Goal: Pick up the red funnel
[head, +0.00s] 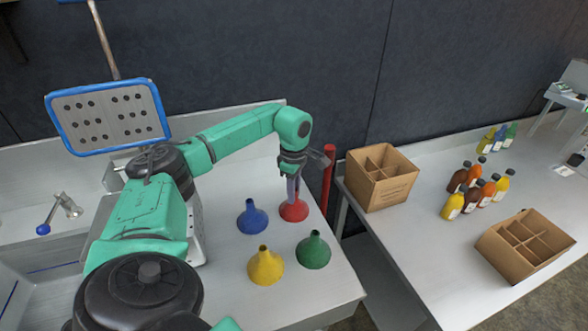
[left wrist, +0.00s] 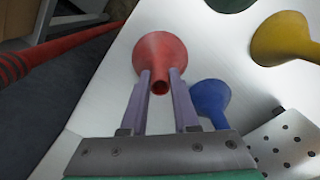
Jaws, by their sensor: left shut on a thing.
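The red funnel (head: 294,211) stands spout up on the light metal table, near its far right corner. My left gripper (head: 294,190) reaches down onto it from above. In the left wrist view my left gripper (left wrist: 160,84) has its two purple fingers on either side of the spout of the red funnel (left wrist: 160,52), shut on it. The funnel's wide rim appears to rest on the table. My right gripper is not in view.
A blue funnel (head: 252,217), a yellow funnel (head: 265,266) and a green funnel (head: 313,251) stand close by. A red post (head: 328,180) rises at the table's right edge. Cardboard boxes (head: 381,178) and bottles stand on the table at right.

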